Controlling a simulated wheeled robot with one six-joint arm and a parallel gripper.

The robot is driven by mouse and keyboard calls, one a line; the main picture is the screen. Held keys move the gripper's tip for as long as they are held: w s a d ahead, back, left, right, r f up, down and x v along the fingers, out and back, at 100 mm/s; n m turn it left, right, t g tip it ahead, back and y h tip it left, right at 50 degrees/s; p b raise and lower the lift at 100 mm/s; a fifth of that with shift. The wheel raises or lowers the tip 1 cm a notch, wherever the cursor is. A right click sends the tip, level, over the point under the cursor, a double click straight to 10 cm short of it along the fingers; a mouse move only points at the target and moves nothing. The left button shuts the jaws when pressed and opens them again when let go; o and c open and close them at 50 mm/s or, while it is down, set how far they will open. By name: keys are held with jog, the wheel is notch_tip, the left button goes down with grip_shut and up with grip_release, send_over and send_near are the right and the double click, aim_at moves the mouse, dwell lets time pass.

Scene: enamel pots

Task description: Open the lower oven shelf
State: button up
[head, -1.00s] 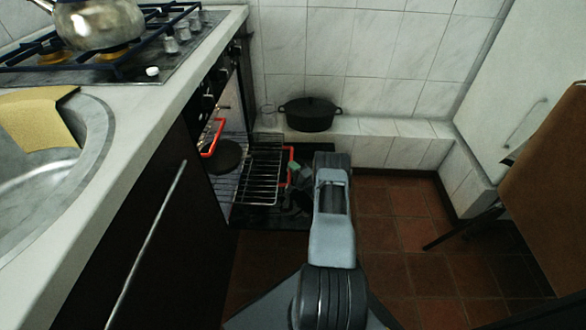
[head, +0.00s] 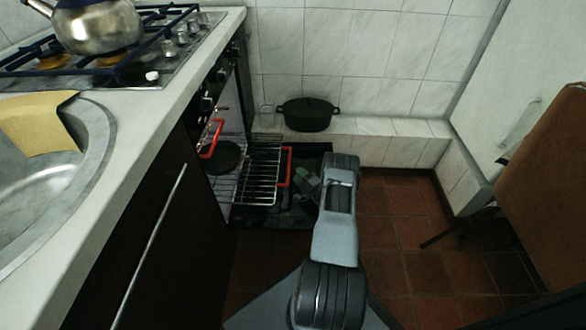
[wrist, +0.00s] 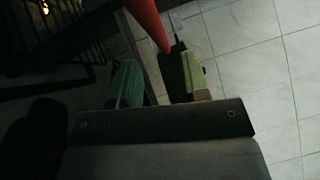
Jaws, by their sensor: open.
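The oven (head: 228,90) is open at the left, its dark door (head: 262,216) lowered flat. The lower shelf, a wire rack (head: 258,185), sticks out of the oven over the door, with a red handle (head: 286,167) at its outer end. The upper shelf's red handle (head: 211,138) is further in, by a dark round pan (head: 228,156). My gripper (head: 305,184), with green pads, is open just right of the lower handle and apart from it. In the wrist view, a red handle (wrist: 148,20) shows beyond the open gripper (wrist: 160,84); contact there is unclear.
A black pot (head: 308,115) and a glass (head: 266,112) stand on the tiled ledge behind. A kettle (head: 98,28) sits on the hob. A brown chair (head: 550,180) is at the right. The tiled floor (head: 395,230) between is clear.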

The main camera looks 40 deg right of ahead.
jog(key=s, duration=0.2)
jog(key=s+p, duration=0.1)
jog(key=s, duration=0.2)
jog(key=s+f, duration=0.1)
jog(key=s, duration=0.2)
jog(key=shift+s+d+f, duration=0.1)
jog(key=shift+s+d, duration=0.1)
jog(key=shift+d, duration=0.2)
jog(key=shift+w, duration=0.1)
